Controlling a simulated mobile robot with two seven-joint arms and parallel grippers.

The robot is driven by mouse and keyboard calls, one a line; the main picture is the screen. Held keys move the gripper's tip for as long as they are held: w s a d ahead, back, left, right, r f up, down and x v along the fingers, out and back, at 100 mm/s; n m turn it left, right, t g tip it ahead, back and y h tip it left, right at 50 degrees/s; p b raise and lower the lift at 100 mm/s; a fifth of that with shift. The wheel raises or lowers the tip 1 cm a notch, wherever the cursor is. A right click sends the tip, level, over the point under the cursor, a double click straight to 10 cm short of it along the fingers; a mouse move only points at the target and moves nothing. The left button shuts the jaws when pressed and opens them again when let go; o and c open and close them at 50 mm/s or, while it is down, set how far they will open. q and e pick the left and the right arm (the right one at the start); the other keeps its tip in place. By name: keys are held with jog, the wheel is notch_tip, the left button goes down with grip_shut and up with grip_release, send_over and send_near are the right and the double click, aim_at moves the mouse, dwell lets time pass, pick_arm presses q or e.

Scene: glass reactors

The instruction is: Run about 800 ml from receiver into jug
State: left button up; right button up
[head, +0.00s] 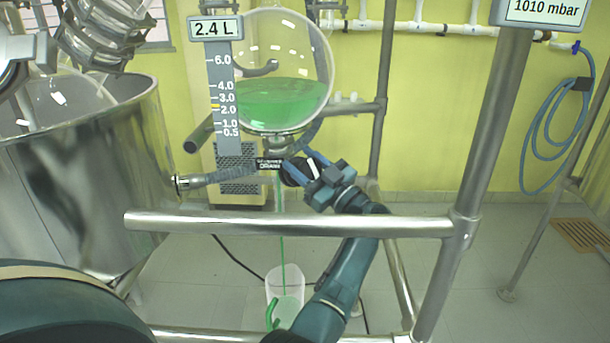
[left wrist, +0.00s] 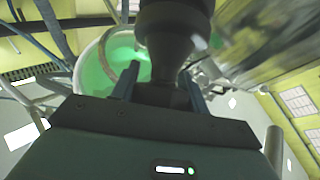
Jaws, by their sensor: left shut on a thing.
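The receiver (head: 285,100), a round glass flask, holds green liquid in its lower part; its display (head: 215,28) reads 2.4 L. The yellow mark on its scale (head: 222,90) sits between 2.0 and 3.0. My left gripper (head: 316,178) is shut on the dark valve knob (head: 293,173) under the receiver. The knob also shows between the fingers in the left wrist view (left wrist: 165,45). A thin green stream (head: 282,230) falls from the outlet into the clear jug (head: 287,284) with a green handle on the floor. The jug's level is hard to read. My right gripper is out of view.
A horizontal steel rail (head: 290,223) crosses in front of the receiver, joined to a post (head: 487,130) at right. A large steel vessel (head: 80,170) stands at left. A display (head: 543,11) reads 1010 mbar. A blue hose (head: 530,150) hangs on the wall.

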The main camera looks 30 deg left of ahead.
aim_at(318, 174)
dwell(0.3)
pick_arm(q)
jog(key=o, duration=1)
jog(key=shift+b+v, duration=0.55)
jog(key=shift+v, duration=3.2)
jog(key=shift+w, duration=0.1)
